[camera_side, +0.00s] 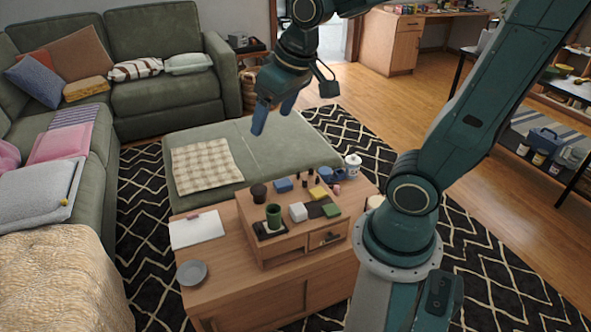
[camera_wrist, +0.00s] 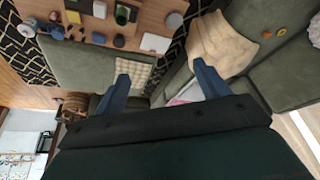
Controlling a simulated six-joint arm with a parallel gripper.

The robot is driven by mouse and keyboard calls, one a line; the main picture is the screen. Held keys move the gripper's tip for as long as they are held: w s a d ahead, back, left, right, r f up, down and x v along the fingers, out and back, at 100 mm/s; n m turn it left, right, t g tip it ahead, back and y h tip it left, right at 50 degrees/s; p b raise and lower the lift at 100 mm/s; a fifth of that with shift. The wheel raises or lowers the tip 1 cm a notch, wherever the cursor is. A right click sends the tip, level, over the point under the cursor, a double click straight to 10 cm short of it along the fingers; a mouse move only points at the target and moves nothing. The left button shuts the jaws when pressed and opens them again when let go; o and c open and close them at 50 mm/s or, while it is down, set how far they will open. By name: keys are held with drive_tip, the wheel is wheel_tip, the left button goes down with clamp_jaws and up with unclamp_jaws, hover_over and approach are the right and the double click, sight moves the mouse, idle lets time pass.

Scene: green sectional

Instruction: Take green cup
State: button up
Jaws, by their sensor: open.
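The green cup (camera_side: 274,216) stands upright on a dark square tray (camera_side: 269,233) on top of the small wooden drawer box. In the wrist view the green cup (camera_wrist: 121,15) shows near the top edge, from above. My gripper (camera_side: 273,110) hangs high above the green ottoman, behind and well above the cup in the side view. Its two blue fingers are spread apart and nothing is between them, as the wrist view (camera_wrist: 163,75) also shows.
Around the cup on the drawer box are a dark brown cup (camera_side: 259,192), a white block (camera_side: 298,212), a green block (camera_side: 331,210) and a blue block (camera_side: 284,185). A grey plate (camera_side: 192,272) and white notebook (camera_side: 197,230) lie on the lower table. The air between gripper and table looks clear.

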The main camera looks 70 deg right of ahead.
drive_tip(key=w+d+f+m+g, duration=0.1)
drive_tip(key=w+d+f+m, duration=0.1)
drive_tip(key=w+d+f, duration=0.3)
drive_tip(key=m+g, duration=0.3)
drive_tip(key=m, duration=0.2)
hover_over(274, 218)
drive_tip(key=w+d, duration=0.2)
wheel_tip(274, 218, down, 29)
drive_tip(key=shift+s+d+y, duration=0.15)
drive_tip(key=shift+d+y, duration=0.15)
drive_tip(key=shift+f, duration=0.15)
wheel_tip(274, 218, down, 8)
drive_tip(key=shift+f, duration=0.2)
